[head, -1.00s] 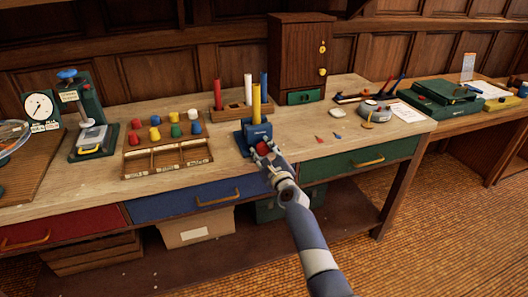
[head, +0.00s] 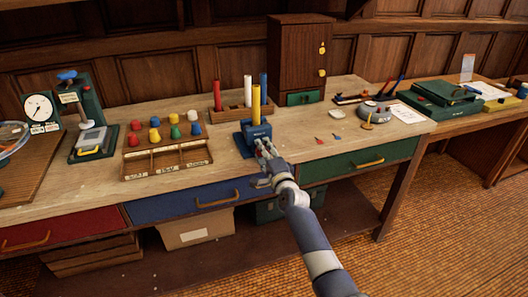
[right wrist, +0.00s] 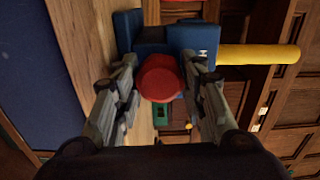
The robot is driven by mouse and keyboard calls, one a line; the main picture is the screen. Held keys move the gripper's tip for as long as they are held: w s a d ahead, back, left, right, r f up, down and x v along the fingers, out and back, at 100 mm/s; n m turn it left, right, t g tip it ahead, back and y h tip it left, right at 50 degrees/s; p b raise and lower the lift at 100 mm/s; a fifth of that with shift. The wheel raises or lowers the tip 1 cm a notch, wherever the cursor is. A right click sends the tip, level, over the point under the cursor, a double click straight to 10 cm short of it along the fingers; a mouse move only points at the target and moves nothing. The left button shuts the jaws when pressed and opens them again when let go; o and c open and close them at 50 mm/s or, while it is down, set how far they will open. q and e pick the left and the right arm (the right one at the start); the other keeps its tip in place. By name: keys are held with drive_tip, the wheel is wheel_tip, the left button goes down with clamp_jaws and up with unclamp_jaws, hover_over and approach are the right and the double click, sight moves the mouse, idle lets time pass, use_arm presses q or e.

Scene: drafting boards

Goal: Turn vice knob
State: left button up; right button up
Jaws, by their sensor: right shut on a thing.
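The small blue vice (head: 258,131) stands near the front edge of the workbench, with a yellow rod (head: 256,100) upright in it. In the right wrist view the blue vice (right wrist: 195,38) lies beyond the fingers, with the yellow rod (right wrist: 262,54) pointing right. Its round red knob (right wrist: 158,78) faces the wrist camera. My right gripper (head: 266,148) is at the front of the vice. Its two fingers (right wrist: 160,80) are shut on the knob, one on each side. In the head view the fingers hide the knob. My left gripper is not in view.
A wooden holder (head: 232,114) with coloured rods stands behind the vice. A compartment tray (head: 167,160) with several coloured pegs lies to the left. A dark wooden cabinet (head: 296,60) stands behind. Small red pieces (head: 320,141) lie to the right, where the bench is mostly clear.

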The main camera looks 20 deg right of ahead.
drive_tip(key=n, duration=0.4)
drive_tip(key=shift+n, duration=0.3)
drive_tip(key=n+p, duration=0.1)
drive_tip(key=n, duration=0.3)
drive_tip(key=shift+n, duration=0.3)
drive_tip(key=n, duration=0.4)
drive_tip(key=shift+n+p, duration=0.3)
drive_tip(key=n, duration=0.3)
drive_tip(key=shift+a, duration=0.1)
drive_tip(key=n, duration=0.4)
drive_tip(key=n+b, duration=0.1)
drive_tip(key=n, duration=0.3)
drive_tip(key=shift+f+n, duration=0.1)
drive_tip(key=shift+n, duration=0.2)
drive_tip(key=n+b, duration=0.1)
drive_tip(key=n, duration=0.3)
drive_tip(key=shift+n+b, duration=0.65)
drive_tip(key=shift+n, duration=1.85)
